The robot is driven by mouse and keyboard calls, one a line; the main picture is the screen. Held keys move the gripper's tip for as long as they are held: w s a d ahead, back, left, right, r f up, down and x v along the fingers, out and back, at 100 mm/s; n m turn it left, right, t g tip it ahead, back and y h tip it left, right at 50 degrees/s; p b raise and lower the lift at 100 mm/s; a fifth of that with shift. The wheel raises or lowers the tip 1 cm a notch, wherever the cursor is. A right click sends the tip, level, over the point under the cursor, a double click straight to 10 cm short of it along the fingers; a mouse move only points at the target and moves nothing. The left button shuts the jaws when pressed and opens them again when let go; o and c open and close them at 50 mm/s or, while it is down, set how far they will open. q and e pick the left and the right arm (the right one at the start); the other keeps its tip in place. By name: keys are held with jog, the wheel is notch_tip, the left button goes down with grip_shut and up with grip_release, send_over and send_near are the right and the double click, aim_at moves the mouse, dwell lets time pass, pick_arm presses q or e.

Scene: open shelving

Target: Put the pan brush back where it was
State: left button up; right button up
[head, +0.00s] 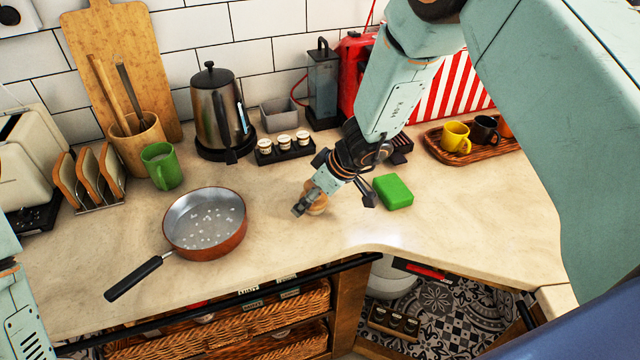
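A round, light-brown wooden thing, which looks like the pan brush (319,203), is on the counter right of the pan. It is partly hidden by one finger of my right gripper (335,203). My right gripper reaches down from the upper right, with its two fingers spread apart; the brush is close beside the left finger. I cannot tell whether they touch. The copper-coloured pan (230,243) has white bits in it, and its black handle points to the lower left. My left arm shows at the left edge; its gripper is out of view.
A green sponge (393,191) lies just right of my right gripper. A tray of small jars (285,147), a kettle (218,110) and a green mug (161,165) stand behind. A wooden tray (482,152) holds cups at the right. The counter's front edge is near.

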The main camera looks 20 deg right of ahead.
jog(key=shift+r+p, duration=0.5)
jog(key=shift+p, duration=0.15)
jog(key=v, duration=1.2)
jog(key=shift+p, duration=0.4)
jog(key=shift+d+r, duration=0.1)
jog(key=shift+s, duration=0.1)
